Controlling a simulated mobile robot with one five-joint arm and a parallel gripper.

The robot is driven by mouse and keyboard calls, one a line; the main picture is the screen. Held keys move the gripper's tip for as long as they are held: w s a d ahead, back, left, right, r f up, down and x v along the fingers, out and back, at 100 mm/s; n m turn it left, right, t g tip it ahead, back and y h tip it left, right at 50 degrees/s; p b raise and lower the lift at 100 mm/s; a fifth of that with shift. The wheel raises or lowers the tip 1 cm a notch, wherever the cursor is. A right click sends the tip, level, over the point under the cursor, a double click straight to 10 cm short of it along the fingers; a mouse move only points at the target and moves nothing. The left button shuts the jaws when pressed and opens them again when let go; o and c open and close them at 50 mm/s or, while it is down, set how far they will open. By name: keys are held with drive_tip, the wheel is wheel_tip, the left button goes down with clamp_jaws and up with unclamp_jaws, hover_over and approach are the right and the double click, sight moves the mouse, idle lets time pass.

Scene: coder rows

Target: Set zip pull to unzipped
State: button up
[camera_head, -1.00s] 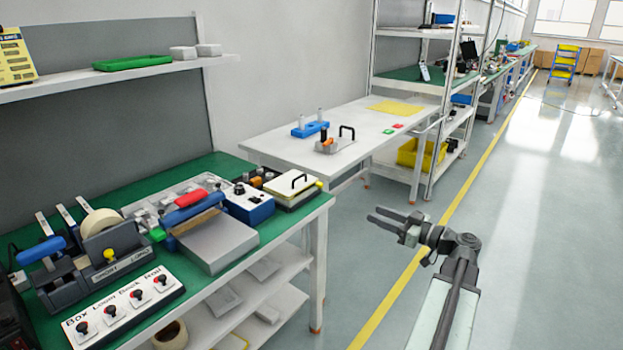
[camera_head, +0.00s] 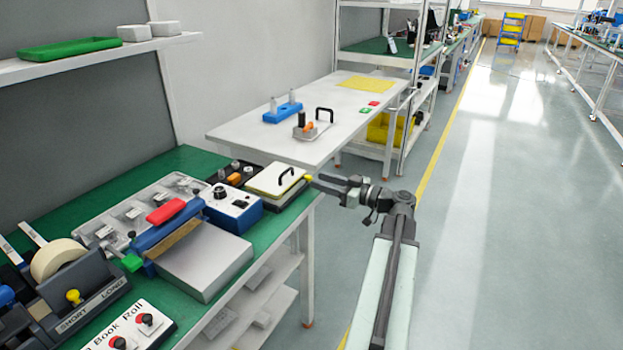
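I cannot make out a zip pull for certain. The green-topped bench (camera_head: 282,225) at the left holds several devices. One is a cream flat box (camera_head: 270,181) with a black handle and a small yellow knob (camera_head: 308,178) at its right corner. My gripper (camera_head: 315,180) looks open and empty. Its fingers point left, and its tips appear close to the yellow knob in the picture; the depth between them is unclear.
A blue control box (camera_head: 234,207) stands beside the cream box. A tape dispenser (camera_head: 75,290) and a white button panel (camera_head: 130,325) are at the lower left. A white table (camera_head: 240,133) with a blue block stands beyond. The floor (camera_head: 490,230) at the right is clear.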

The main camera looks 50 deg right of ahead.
sight(307, 178)
drive_tip(key=x, duration=0.3)
drive_tip(key=shift+w+a, duration=0.1)
drive_tip(key=shift+w, duration=0.2)
clamp_jaws()
idle(1.2)
